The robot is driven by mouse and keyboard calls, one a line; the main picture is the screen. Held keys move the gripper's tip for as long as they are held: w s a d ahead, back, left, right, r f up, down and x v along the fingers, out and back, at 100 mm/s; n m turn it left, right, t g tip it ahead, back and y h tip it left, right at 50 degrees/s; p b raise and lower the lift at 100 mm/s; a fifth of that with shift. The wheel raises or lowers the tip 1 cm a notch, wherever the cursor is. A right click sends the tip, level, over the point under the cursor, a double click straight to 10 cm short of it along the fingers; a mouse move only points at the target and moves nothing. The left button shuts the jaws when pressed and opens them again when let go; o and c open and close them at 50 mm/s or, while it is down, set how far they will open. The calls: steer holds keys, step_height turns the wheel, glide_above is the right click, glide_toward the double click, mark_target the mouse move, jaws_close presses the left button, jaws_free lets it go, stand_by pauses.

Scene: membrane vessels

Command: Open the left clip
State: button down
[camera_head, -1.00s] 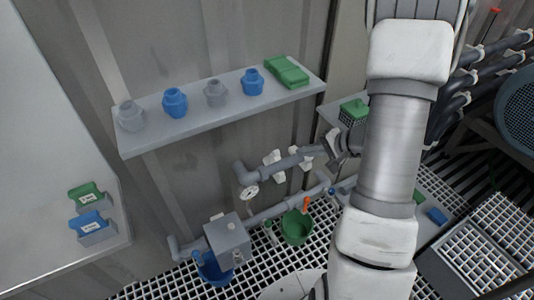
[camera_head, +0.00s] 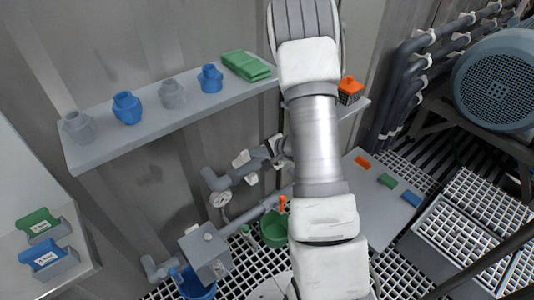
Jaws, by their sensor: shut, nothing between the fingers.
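The left clip (camera_head: 241,158) is a white clip on the grey pipe housing below the shelf. Its white lower part shows under the pipe. A second white clip sits to its right on the same housing, partly covered by my arm. My gripper (camera_head: 281,150) is a small dark shape at the left edge of my arm, beside the right clip and apart from the left clip. It is shut and empty. Its fingertips are small and partly hidden, so I cannot tell whether they touch the right clip.
An orange box (camera_head: 350,90) stands right of my arm.

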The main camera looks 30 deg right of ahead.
steer(key=shift+x, duration=0.95)
steer(key=shift+w+r+g, duration=0.15)
steer(key=shift+w+g, duration=0.05)
steer(key=shift+g, duration=0.1)
